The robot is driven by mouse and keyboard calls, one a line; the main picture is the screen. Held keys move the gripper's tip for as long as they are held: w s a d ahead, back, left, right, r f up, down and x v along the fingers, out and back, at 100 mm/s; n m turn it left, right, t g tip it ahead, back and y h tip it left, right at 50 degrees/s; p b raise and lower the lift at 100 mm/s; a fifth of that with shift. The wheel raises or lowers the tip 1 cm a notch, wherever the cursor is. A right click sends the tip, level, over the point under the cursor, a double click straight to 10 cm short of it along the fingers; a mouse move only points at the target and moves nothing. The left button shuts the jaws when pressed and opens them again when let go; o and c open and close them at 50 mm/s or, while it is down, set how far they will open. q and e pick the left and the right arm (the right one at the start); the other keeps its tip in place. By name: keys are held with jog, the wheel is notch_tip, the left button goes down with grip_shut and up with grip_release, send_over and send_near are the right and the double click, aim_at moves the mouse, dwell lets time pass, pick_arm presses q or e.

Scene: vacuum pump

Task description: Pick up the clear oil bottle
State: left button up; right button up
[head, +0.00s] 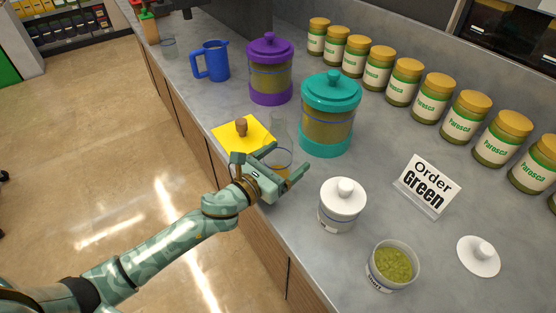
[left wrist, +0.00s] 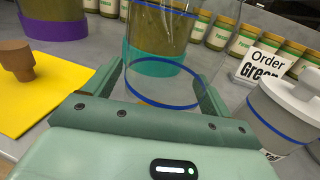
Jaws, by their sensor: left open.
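The clear oil bottle (head: 282,135) is see-through with a narrow neck and blue rings, standing on the counter in front of the teal canister. Its lower part shows in the left wrist view (left wrist: 165,88), with a little amber at the base. My left gripper (head: 290,157) is open. Its two fingers lie on either side of the bottle's lower part; I cannot tell whether they touch it. My right gripper is not in view.
A teal canister (head: 328,122) stands close behind the bottle. A brown cork (head: 241,126) sits on a yellow square (head: 226,134) to its left. A white lidded jar (head: 341,207) stands to the right. A purple canister (head: 270,80) is farther back.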

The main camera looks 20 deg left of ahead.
pick_arm(q)
jog(key=c, duration=1.2)
jog(key=shift+r, duration=0.1)
jog(key=shift+c, duration=0.2)
